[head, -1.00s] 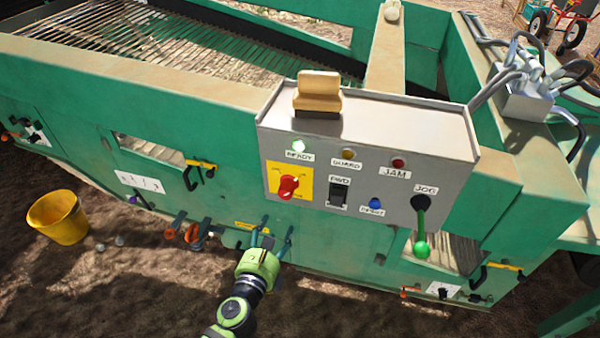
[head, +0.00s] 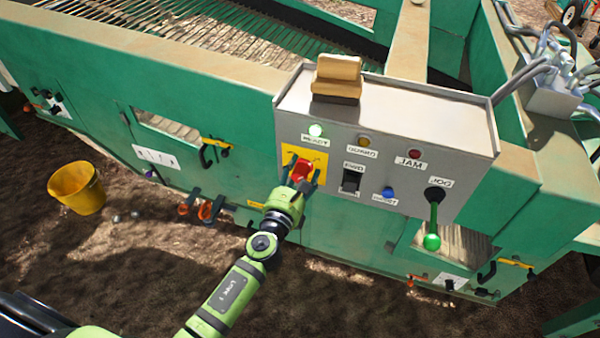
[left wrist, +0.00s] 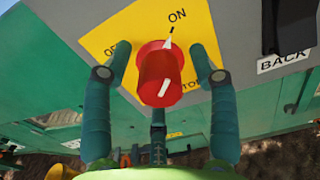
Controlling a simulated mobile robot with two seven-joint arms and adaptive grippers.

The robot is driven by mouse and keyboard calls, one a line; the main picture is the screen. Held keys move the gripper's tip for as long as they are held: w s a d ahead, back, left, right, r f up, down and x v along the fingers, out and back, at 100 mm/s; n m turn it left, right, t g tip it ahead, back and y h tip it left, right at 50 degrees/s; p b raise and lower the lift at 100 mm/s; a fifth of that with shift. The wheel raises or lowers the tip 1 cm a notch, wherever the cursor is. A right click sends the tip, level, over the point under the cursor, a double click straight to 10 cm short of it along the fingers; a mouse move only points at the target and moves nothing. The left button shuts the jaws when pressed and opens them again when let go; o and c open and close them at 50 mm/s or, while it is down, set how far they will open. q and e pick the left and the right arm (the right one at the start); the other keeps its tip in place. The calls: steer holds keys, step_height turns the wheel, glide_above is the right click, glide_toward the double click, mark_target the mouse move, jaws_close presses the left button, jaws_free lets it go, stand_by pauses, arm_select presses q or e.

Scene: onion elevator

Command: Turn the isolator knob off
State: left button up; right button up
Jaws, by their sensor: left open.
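The isolator knob (head: 303,172) is red and sits on a yellow plate (head: 319,158) at the left of the grey control panel. In the left wrist view the knob (left wrist: 160,77) is centred, and its white pointer is toward the ON mark on the yellow plate (left wrist: 140,22). My left gripper (head: 301,174) is at the knob in the head view. In the left wrist view its fingers (left wrist: 160,72) are open, one on each side of the knob, with small gaps showing. The OFF lettering is partly hidden behind the left finger. My right gripper is not in view.
A brush-like tan block (head: 337,77) rests on top. A yellow bucket (head: 77,189) stands on the ground at left.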

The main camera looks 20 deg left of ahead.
arm_select(q)
steer(key=c, duration=1.1)
steer(key=shift+c, duration=0.2)
